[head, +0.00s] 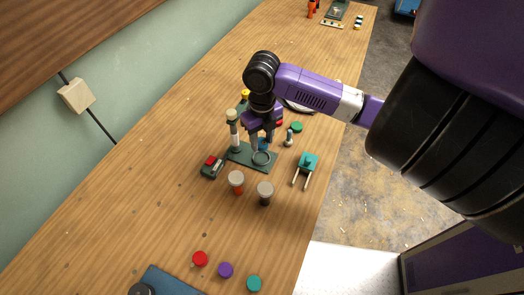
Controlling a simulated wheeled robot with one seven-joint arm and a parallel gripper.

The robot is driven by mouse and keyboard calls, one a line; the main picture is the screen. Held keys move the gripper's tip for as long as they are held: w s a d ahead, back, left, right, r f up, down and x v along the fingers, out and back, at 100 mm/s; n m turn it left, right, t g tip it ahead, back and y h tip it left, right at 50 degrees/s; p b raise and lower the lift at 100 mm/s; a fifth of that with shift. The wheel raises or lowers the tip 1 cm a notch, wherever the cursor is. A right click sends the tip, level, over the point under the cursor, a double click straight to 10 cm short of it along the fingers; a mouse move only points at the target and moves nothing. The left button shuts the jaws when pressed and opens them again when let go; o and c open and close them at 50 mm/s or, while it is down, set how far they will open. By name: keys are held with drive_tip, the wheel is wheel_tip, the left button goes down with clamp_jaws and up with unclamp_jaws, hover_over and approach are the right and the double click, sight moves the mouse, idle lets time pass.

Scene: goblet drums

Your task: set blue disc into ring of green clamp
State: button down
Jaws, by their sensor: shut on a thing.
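My gripper (262,136) points down over the middle of the table. It is shut on the blue disc (262,145), which shows only as a small blue patch between the fingers. The green clamp (240,153) has a dark green base with a ring (261,158) near its front right. The disc is just above and behind the ring in the picture. I cannot tell whether they touch. The fingers hide most of the disc and part of the clamp.
A pale-topped post (232,125) stands close left of my gripper. A red-and-green block (212,167), two pale-topped drums (236,181) (265,191) and a teal pronged piece (306,165) surround the clamp. Red (200,258), purple (225,270) and teal (254,283) discs lie in front.

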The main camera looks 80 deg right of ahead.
drive_tip(key=shift+f, duration=3.35)
